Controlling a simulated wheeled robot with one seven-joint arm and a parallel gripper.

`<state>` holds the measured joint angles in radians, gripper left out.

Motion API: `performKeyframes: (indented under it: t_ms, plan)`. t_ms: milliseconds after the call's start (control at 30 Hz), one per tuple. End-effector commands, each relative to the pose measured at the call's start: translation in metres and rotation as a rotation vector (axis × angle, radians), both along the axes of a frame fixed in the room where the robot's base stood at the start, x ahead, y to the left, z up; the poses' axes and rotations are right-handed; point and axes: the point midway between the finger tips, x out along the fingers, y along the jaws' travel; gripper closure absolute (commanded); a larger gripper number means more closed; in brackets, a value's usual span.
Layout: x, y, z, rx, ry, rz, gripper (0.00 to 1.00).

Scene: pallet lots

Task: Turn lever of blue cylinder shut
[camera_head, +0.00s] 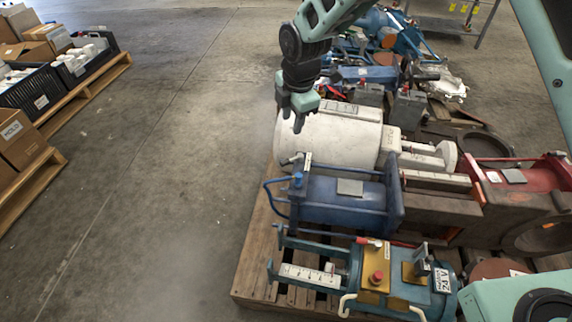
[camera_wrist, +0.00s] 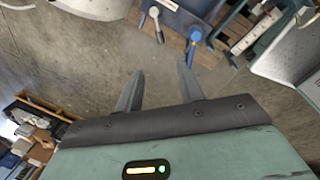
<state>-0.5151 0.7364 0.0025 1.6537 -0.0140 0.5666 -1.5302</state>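The blue cylinder (camera_head: 340,200) lies on its side on a wooden pallet in the head view. At its left end are a small grey lever (camera_head: 293,159) and a blue fitting (camera_head: 298,180). In the wrist view, a grey lever (camera_wrist: 157,24) and a blue handle-like fitting (camera_wrist: 193,42) show at the top, beyond the fingertips. Which way the lever is set is hard to tell. My gripper (camera_head: 291,117) points down over the left end of the white cylinder, behind the blue one. Its fingers (camera_wrist: 158,80) are apart, with only floor between them, touching nothing visible.
A white cylinder (camera_head: 330,138) lies behind the blue one, and a teal and yellow cylinder (camera_head: 385,275) in front. Red and rusty parts (camera_head: 515,180) crowd the right. Bare concrete floor (camera_head: 170,180) lies left of the pallet (camera_head: 252,265). Boxes and crates (camera_head: 35,90) stand far left.

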Motion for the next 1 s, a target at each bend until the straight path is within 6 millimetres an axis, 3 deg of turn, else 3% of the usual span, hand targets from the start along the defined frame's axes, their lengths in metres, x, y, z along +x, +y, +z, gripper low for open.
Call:
performKeyframes:
  t_ms: [167,700,1000]
  plan:
    - [0.003,0.002,-0.023,-0.003,0.002,0.002,0.62]
    - [0.021,0.011,-0.132,-0.001,0.002,-0.002,0.62]
    - [0.027,0.014,-0.165,0.000,0.001,-0.001,0.62]
